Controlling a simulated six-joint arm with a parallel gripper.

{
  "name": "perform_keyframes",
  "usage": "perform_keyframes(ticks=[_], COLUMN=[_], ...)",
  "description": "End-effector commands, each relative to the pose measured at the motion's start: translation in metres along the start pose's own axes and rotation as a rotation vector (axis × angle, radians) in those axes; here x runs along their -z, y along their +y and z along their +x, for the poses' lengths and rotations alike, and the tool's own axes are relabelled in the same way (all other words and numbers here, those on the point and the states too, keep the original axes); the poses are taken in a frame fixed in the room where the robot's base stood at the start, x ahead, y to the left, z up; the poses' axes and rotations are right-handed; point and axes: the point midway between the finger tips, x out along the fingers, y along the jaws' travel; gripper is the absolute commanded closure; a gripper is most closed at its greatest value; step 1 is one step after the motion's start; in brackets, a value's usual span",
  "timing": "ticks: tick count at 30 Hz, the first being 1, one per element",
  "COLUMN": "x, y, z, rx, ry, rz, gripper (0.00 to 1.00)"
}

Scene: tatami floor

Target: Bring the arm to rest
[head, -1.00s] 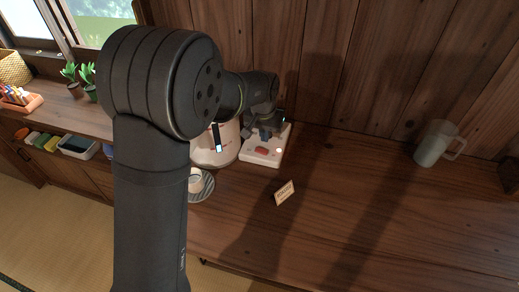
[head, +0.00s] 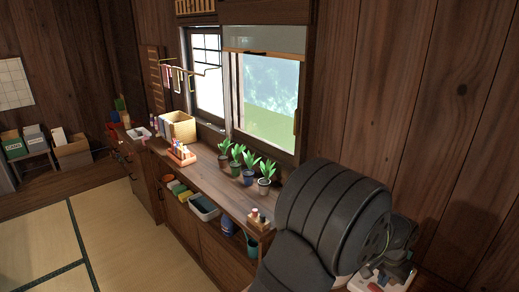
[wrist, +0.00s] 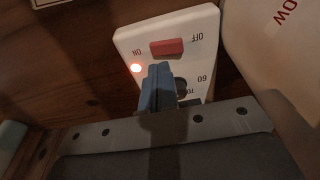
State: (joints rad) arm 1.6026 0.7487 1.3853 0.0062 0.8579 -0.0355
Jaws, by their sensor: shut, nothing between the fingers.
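My gripper (wrist: 158,85) shows in the wrist view with its blue-grey fingers together and nothing between them. It is in front of a white control panel (wrist: 190,25), covering part of a dark dial there; I cannot tell whether the fingertips touch the panel. The panel has a red rocker switch (wrist: 166,48) between ON and OFF marks, and a glowing light (wrist: 136,68) beside ON. In the head view my arm is bent at the lower right, and the panel (head: 366,287) is partly cut off at the bottom edge.
A white rounded appliance (wrist: 275,55) stands close beside the panel. The tatami floor (head: 110,235) at left is clear.

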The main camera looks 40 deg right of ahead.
Motion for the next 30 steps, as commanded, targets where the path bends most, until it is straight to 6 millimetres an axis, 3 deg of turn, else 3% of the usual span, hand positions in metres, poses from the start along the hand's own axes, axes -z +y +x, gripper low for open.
perform_keyframes(ticks=[7,19,23,30], x=[-0.004,-0.004,-0.003,0.003], y=[0.0,0.0,0.0,0.0], z=[0.027,0.028,0.021,-0.017], rx=[0.0,0.0,0.0,0.0], ry=[-0.001,0.0,0.002,0.005], rz=[0.0,0.0,0.0,0.0], gripper=[1.0,1.0,1.0,1.0])
